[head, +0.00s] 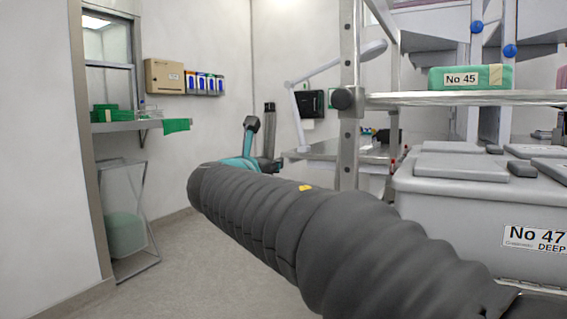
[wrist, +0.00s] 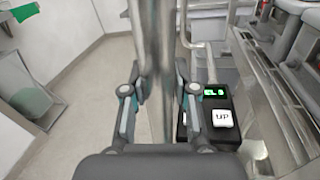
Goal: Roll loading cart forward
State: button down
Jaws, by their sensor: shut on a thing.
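In the wrist view my gripper (wrist: 158,82) has its two teal-and-grey fingers on either side of a shiny metal upright (wrist: 151,35) and is shut on it. The upright looks like a handle or post of the loading cart; its lower end is hidden behind my gripper. In the head view a metal rack-like frame (head: 349,150), perhaps the cart, stands right of centre. Its shelf (head: 420,98) carries a green pack marked No 45 (head: 470,77). My dark ribbed arm crosses the lower middle, and the grip itself is not clearly seen there.
A control box with an UP button (wrist: 222,118) sits right of the upright. A grey lidded bin marked No 47 (head: 480,215) stands at the right. A wall shelf (head: 130,126) and wire-framed stand (head: 135,262) are at the left. Grey floor (head: 190,280) is open between.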

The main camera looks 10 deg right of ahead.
jog(key=shift+w+a+f+y, duration=0.2)
jog(key=shift+w+a+y, duration=0.15)
jog(key=shift+a, duration=0.4)
jog(key=shift+a+f+n, duration=0.2)
jog(key=shift+a+n, duration=0.1)
jog(key=shift+a, duration=0.45)
jog(key=c, duration=1.1)
grip_release()
jog(key=shift+d, duration=0.2)
jog(key=shift+o, duration=1.2)
jog(key=shift+s+d+r, duration=0.1)
jog(key=shift+s+d, duration=0.1)
jog(key=shift+d, duration=0.25)
jog(key=shift+d+r, duration=0.1)
jog(key=shift+d, duration=0.1)
jog(key=shift+s+a, duration=0.1)
